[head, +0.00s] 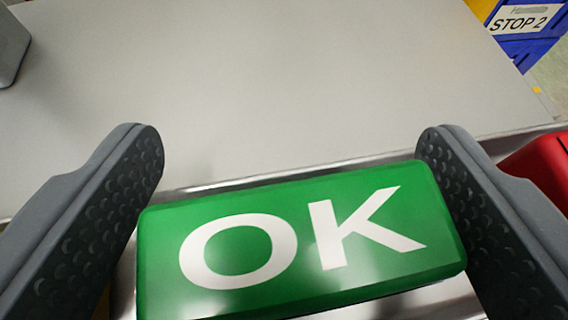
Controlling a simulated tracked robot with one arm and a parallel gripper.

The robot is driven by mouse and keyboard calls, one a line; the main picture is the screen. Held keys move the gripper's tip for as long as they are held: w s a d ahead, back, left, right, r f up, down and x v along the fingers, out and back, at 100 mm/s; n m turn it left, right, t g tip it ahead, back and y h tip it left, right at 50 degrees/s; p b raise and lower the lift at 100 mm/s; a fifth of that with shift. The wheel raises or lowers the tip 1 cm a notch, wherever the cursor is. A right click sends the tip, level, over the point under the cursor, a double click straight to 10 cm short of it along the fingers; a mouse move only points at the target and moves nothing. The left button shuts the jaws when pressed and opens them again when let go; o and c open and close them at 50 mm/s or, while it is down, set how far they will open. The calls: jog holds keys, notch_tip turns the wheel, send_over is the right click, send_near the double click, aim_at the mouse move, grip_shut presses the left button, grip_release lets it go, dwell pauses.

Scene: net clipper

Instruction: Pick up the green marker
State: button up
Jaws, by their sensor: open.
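The green marker (312,238) is a green block with white "OK" lettering, large in the lower middle of the head view. It is slightly tilted, its right end higher in the picture. My gripper (292,150) is open, with one dark studded finger on each side of the marker. The marker lies between the fingers, its ends close to their inner faces. I cannot tell whether either finger touches it. The bottom of the marker is near the picture's lower edge, and what supports it is hidden.
A plain grey surface (270,80) fills the view beyond the marker and is mostly clear. A grey object (10,45) stands at the upper left. A red object (545,165) is at the right, behind the right finger. A blue and yellow object with a "STOP 2" label (522,20) is at the upper right.

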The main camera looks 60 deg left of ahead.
jog(key=shift+w+a+f, duration=0.15)
jog(key=shift+w+a, duration=0.05)
jog(key=shift+a, duration=0.15)
jog(key=c, duration=0.7)
